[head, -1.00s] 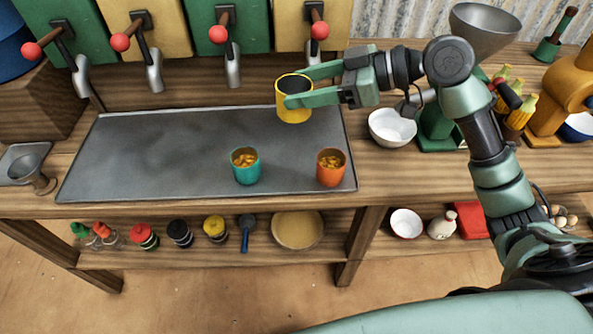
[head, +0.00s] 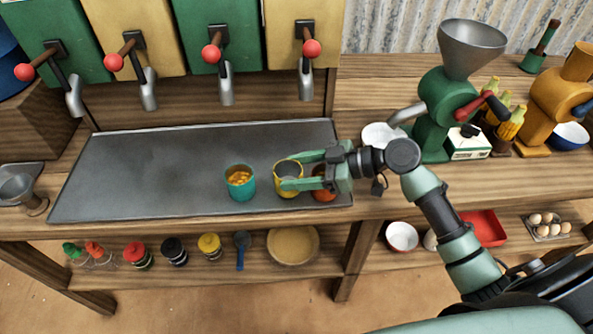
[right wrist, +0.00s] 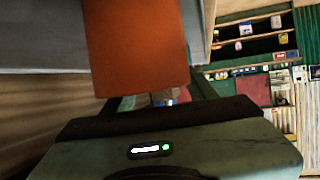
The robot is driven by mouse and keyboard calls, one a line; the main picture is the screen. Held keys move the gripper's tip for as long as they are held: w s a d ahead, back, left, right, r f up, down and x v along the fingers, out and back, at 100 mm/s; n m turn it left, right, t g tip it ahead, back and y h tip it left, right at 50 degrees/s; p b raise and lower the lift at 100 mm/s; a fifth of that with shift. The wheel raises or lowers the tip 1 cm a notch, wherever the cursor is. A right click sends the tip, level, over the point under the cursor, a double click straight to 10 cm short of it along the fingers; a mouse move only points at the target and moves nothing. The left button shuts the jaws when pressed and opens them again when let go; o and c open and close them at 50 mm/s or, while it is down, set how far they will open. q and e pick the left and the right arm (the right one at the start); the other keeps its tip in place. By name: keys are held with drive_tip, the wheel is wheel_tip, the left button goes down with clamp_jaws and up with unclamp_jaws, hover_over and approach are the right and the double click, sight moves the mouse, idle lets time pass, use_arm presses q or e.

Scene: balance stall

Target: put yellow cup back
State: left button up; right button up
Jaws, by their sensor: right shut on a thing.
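The yellow cup (head: 287,194) is between the fingers of my right gripper (head: 286,172), which is shut on it. The cup is upright, low at the front of the grey metal tray (head: 160,170); I cannot tell if its base touches. A teal cup (head: 240,187) with orange-yellow contents stands on the tray just left of it. An orange cup (head: 324,195) stands to the right, partly hidden by my gripper. In the right wrist view the orange cup (right wrist: 137,45) fills the middle close up and hides the yellow cup. My left gripper is not in view.
Dispensers with red-knobbed levers (head: 211,53) and spouts line the back above the tray. A white bowl (head: 380,135) is partly behind my right arm, beside a green grinder (head: 438,115). The left and middle of the tray are clear.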

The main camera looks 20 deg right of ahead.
drive_tip(key=shift+f, duration=0.25)
drive_tip(key=o, duration=1.1)
drive_tip(key=shift+c, duration=0.2)
drive_tip(key=o, duration=0.4)
drive_tip(key=shift+r, duration=0.1)
drive_tip(key=shift+d, duration=0.15)
drive_tip(key=b+v, duration=0.1)
drive_tip(key=v, duration=1)
drive_tip(key=shift+s+d+r+b, duration=0.2)
drive_tip(key=shift+r+b, duration=0.05)
drive_tip(key=shift+b, duration=0.15)
